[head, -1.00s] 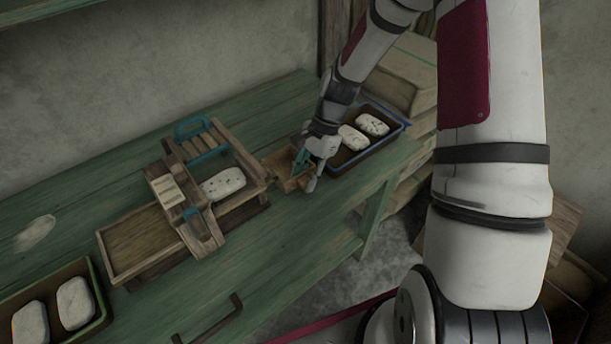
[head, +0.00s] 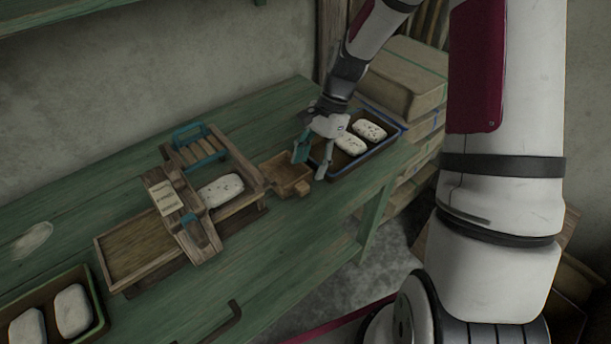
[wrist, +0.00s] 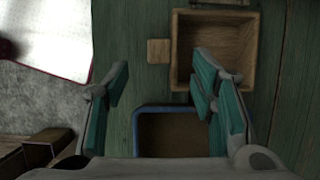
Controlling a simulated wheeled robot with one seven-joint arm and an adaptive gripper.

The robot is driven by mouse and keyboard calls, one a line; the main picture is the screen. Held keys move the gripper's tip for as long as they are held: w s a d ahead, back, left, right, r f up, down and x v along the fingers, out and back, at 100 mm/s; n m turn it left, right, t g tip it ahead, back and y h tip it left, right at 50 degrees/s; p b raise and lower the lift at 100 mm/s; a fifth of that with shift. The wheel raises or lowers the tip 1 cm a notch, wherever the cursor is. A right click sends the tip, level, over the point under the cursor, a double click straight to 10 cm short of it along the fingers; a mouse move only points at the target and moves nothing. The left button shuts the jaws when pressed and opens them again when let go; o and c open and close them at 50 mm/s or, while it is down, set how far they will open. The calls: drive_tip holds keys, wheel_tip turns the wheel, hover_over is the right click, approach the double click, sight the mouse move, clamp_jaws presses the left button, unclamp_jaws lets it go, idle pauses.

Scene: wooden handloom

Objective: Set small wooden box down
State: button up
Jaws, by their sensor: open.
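The small wooden box (head: 285,176) is an open-topped tray with a short handle block. It rests on the green table between the wooden loom and the blue-rimmed tray. In the wrist view the box (wrist: 213,17) is at the upper right, with its handle block (wrist: 159,51) to its left. My gripper (head: 310,163) is open and empty, just right of the box and above the table. In the wrist view my gripper's teal fingers (wrist: 161,100) are spread wide, and the right finger overlaps the box's lower edge in the picture. I cannot tell whether it touches.
The wooden loom device (head: 175,208) with a speckled white block (head: 221,190) stands left of the box. The blue-rimmed tray (head: 398,134) holds speckled blocks at the right. A green-rimmed tray (head: 101,311) with pale blocks is at lower left.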

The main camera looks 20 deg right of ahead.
drive_tip(key=s+r+n+h, duration=0.2)
drive_tip(key=s+r+n, duration=0.25)
drive_tip(key=r, duration=0.95)
drive_tip(key=s+a+r+n+t+h, duration=0.1)
drive_tip(key=s+r+n, duration=0.3)
drive_tip(key=s, duration=0.6)
drive_tip(key=s+a+r+n+t+h, duration=0.1)
drive_tip(key=s+r+n+t, duration=0.2)
drive_tip(key=s+n, duration=0.3)
drive_tip(key=s+r, duration=0.1)
drive_tip(key=s, duration=0.4)
drive_tip(key=shift+s+r+t, duration=0.25)
drive_tip(key=shift+r+t, duration=0.05)
drive_tip(key=shift+t, duration=0.1)
drive_tip(key=shift+t, duration=0.4)
wheel_tip(320, 180, up, 4)
drive_tip(key=p, duration=0.3)
drive_tip(key=shift+r, duration=0.1)
